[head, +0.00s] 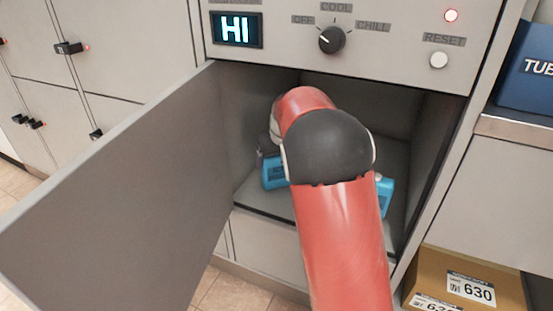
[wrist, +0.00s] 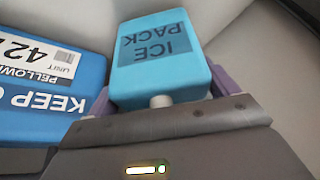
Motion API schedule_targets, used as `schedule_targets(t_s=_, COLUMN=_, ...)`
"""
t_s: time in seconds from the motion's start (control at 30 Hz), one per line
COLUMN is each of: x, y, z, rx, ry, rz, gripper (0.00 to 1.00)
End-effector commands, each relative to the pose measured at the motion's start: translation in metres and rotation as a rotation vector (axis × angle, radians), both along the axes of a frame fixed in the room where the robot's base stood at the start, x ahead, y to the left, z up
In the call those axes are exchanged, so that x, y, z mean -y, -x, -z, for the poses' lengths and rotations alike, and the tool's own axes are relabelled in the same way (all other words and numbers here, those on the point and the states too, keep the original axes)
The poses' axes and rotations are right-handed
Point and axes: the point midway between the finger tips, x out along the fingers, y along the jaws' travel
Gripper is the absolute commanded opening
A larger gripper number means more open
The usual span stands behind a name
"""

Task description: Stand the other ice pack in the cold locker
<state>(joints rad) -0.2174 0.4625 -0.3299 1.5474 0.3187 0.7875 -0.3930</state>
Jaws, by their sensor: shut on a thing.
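The cold locker (head: 405,135) is open, and my arm reaches into it. In the wrist view, my gripper (wrist: 160,92) is shut on a light blue ice pack (wrist: 165,65), with a purple finger on each side and its white cap toward the palm. In the head view, part of the ice pack (head: 273,173) shows left of my arm, inside the locker. My arm hides most of the gripper there. I cannot tell whether the pack touches the locker floor (head: 262,198). I see no second ice pack.
A darker blue parcel (wrist: 45,90) marked KEEP lies beside the ice pack; a blue piece (head: 386,196) right of my arm seems to be it. The open door (head: 120,200) stands left.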

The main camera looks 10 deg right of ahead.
Motion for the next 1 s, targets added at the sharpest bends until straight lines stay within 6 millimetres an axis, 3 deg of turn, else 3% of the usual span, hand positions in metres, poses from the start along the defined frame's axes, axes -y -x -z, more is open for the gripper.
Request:
schedule_targets(t_s=0.13, x=0.0, y=0.0, z=0.003, rx=0.001, ry=0.0, rz=0.0, gripper=0.53)
schedule_targets(t_s=0.17, x=0.0, y=0.0, z=0.004, rx=0.0, ry=0.0, rz=0.0, gripper=0.88)
schedule_targets(t_s=0.27, x=0.0, y=0.0, z=0.003, rx=-0.001, ry=0.0, rz=0.0, gripper=1.0)
schedule_targets(t_s=0.53, x=0.0, y=0.0, z=0.0, rx=0.0, ry=0.0, rz=0.0, gripper=1.0)
schedule_targets(t_s=0.77, x=0.002, y=0.012, z=-0.032, rx=0.004, ry=-0.002, rz=0.001, gripper=1.0)
schedule_targets(t_s=1.0, x=0.011, y=0.072, z=-0.029, rx=0.0, ry=-0.002, rz=0.0, gripper=1.0)
